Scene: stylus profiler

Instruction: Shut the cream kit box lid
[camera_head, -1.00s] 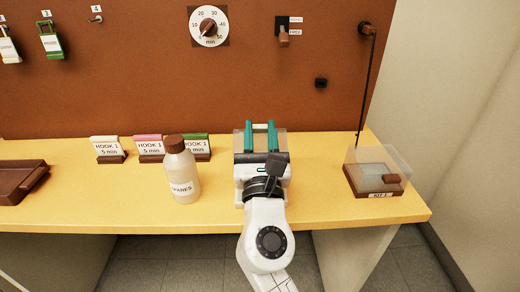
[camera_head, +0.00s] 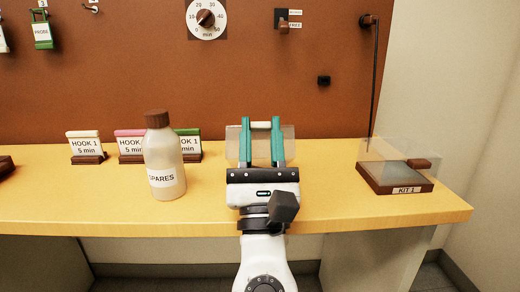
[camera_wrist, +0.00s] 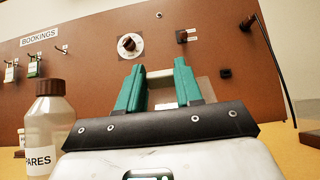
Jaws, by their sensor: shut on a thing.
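My gripper (camera_head: 261,126) has two teal fingers, closed on a cream bar (camera_head: 261,125) between their tips. The bar also shows between the fingers in the wrist view (camera_wrist: 160,74). A clear panel (camera_head: 288,146) shows behind and on both sides of the fingers. It appears to be the cream kit box lid, with the bar as its grip, and it looks raised. The box under it is hidden behind my gripper, so I cannot tell the lid's exact angle.
A clear box marked KIT 1 with a brown grip (camera_head: 418,163) stands on the right of the yellow bench (camera_head: 330,205). A SPARES bottle (camera_head: 163,160) stands left of my gripper. Several HOOK 1 cards (camera_head: 86,146) stand behind it. A brown board (camera_head: 120,80) rises at the back.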

